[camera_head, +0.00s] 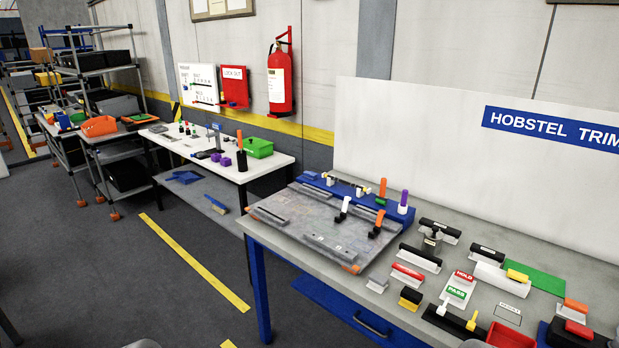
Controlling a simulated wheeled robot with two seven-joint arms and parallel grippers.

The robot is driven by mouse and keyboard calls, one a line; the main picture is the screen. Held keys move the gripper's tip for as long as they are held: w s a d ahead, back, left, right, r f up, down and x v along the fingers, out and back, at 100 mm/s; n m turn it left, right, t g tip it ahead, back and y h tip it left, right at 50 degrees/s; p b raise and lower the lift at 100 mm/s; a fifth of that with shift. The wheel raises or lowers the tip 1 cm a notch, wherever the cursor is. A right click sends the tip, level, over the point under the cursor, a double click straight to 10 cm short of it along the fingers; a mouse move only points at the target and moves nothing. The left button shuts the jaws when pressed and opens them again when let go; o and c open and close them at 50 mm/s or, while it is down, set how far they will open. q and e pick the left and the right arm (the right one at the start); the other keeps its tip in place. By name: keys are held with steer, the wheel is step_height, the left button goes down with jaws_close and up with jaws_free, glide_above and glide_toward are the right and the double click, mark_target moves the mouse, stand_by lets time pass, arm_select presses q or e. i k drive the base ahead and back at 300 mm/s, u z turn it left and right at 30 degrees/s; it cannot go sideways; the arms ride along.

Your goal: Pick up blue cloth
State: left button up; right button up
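I cannot clearly make out a blue cloth. A flat blue piece (186,177) lies on the lower shelf under the white table, and it looks more like a dustpan. Neither of my grippers is in view. Only small pale rounded parts, perhaps mine, show at the bottom edge.
The near workbench (408,250) holds a grey fixture plate (320,222), several black-handled tools, a green mat (533,277) and a red bin (510,336). A white table (270,164) with a green bin (258,147) stands behind. Dark floor at lower left is open.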

mark_target(307, 174)
steer(key=z, duration=0.45)
steer(key=k, duration=0.95)
steer(key=u, duration=1.35)
steer(key=i, duration=1.3)
steer(key=u, duration=0.75)
steer(key=i, duration=2)
steer(key=z, duration=0.85)
steer(key=i, duration=1.3)
steer(key=z, duration=1.3)
